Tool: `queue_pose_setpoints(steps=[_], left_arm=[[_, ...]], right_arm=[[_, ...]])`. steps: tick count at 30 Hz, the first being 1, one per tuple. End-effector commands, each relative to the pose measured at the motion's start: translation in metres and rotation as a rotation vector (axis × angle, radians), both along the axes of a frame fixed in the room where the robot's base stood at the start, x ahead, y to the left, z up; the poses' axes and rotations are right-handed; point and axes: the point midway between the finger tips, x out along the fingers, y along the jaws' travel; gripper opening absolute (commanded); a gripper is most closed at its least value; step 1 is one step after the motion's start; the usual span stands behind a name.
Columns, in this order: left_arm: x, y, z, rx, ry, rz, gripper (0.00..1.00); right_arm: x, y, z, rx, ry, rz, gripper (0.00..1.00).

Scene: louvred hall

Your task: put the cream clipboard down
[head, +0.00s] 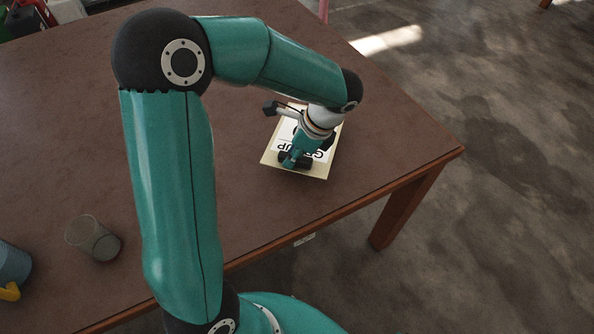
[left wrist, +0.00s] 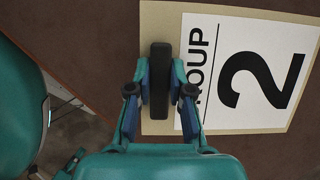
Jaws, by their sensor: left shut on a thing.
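The cream clipboard (head: 318,173) carries a white sheet with black print and shows below my left gripper (head: 296,160), over the right part of the brown table. In the left wrist view the clipboard (left wrist: 154,22) fills the upper right, with a large "2" and part of the word "GROUP". My left gripper (left wrist: 160,92) is shut on the clipboard, at a dark upright piece near its edge. I cannot tell whether the board touches the table or is held just above it. My right gripper is not in view.
The brown table (head: 400,130) is bare around the clipboard; its right and front edges are close by. A greyish see-through cup (head: 93,238) is at the front left, and a blue-grey thing with a yellow part (head: 12,268) is at the left edge. Concrete floor lies beyond.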

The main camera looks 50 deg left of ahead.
Motion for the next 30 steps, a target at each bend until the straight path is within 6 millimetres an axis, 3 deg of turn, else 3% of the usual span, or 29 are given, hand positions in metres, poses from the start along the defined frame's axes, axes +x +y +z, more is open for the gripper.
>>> queue_pose_setpoints(steps=[5, 13, 23, 24, 28, 30], left_arm=[[0.0, 0.0, -0.011, 0.001, 0.001, -0.002, 0.0], [0.0, 0.0, -0.046, 0.0, 0.003, -0.001, 0.0], [0.001, -0.001, -0.049, -0.001, -0.001, -0.002, 0.0], [0.0, -0.001, -0.05, -0.001, -0.001, -0.002, 0.22], [0.0, -0.001, -0.049, -0.001, -0.001, -0.002, 0.43], [0.0, -0.001, -0.049, -0.001, -0.001, -0.002, 0.45]], right_arm=[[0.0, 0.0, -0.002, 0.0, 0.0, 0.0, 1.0], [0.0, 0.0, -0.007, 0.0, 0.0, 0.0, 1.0], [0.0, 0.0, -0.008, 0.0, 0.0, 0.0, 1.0], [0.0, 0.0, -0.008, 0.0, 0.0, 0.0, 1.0], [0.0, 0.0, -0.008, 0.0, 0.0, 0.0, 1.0], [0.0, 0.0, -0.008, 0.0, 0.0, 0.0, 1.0]])
